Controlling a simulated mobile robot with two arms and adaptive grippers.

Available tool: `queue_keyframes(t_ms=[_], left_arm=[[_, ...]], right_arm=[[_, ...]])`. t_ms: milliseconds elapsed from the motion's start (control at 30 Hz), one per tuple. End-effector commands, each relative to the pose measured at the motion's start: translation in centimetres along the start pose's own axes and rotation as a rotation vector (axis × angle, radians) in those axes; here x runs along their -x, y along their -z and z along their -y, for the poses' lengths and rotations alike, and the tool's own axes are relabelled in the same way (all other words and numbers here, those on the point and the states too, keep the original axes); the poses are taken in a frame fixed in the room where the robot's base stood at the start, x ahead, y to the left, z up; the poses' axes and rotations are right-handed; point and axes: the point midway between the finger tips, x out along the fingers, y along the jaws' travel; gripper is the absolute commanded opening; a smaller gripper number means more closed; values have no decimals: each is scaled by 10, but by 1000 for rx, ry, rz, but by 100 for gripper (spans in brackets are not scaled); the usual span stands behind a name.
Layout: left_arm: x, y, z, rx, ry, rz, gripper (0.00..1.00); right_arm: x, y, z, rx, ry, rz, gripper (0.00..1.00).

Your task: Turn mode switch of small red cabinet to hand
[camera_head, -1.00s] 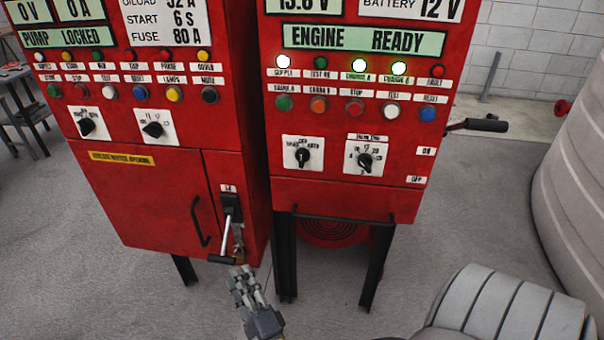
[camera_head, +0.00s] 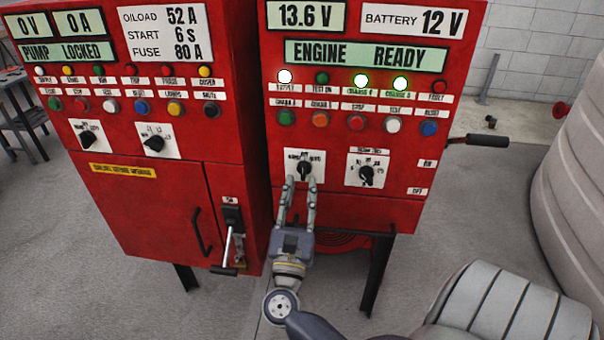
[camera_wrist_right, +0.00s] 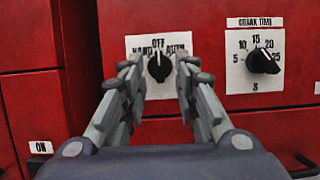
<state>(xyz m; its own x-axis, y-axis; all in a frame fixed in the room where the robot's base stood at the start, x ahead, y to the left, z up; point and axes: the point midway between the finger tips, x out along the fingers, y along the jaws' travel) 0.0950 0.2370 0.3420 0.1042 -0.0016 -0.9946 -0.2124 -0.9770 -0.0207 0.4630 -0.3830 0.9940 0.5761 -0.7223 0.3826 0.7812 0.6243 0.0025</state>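The smaller red cabinet (camera_head: 345,217) stands on the right in the head view. Its mode switch, a black knob on a white plate (camera_head: 304,171), sits at lower left of its panel. In the wrist view the knob (camera_wrist_right: 159,67) shows upright, its white mark toward OFF, with HAND on the left and AUTO on the right. My right gripper (camera_head: 301,182) is open, its fingertips just below and to either side of the knob. In the wrist view the fingers (camera_wrist_right: 158,68) straddle the knob with gaps visible. My left gripper is not in view.
A crank time knob (camera_head: 367,174) is right of the mode switch. The larger red cabinet (camera_head: 150,210) stands close on the left, with a lever handle (camera_head: 230,245). A black-gripped handle (camera_head: 487,140) sticks out at the right. A large grey tank (camera_head: 575,190) stands right.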

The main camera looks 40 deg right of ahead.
Motion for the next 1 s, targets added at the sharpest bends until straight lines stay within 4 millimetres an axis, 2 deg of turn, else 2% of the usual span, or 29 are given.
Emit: queue_keyframes(t_ms=[33, 200, 567, 600, 700, 1000], left_arm=[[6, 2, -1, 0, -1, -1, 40], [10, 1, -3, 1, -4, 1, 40], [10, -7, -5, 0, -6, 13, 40], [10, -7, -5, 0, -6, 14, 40], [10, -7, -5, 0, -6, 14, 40], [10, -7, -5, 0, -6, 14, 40]], right_arm=[[-10, -3, 0, 2, 0, 3, 28], [-26, -1, 0, 2, -1, 1, 28], [-30, 1, 0, 2, -1, 0, 28], [-30, 1, 0, 2, -1, 0, 19], [-30, 1, 0, 2, -1, 0, 0], [-31, -1, 0, 2, 0, 3, 0]])
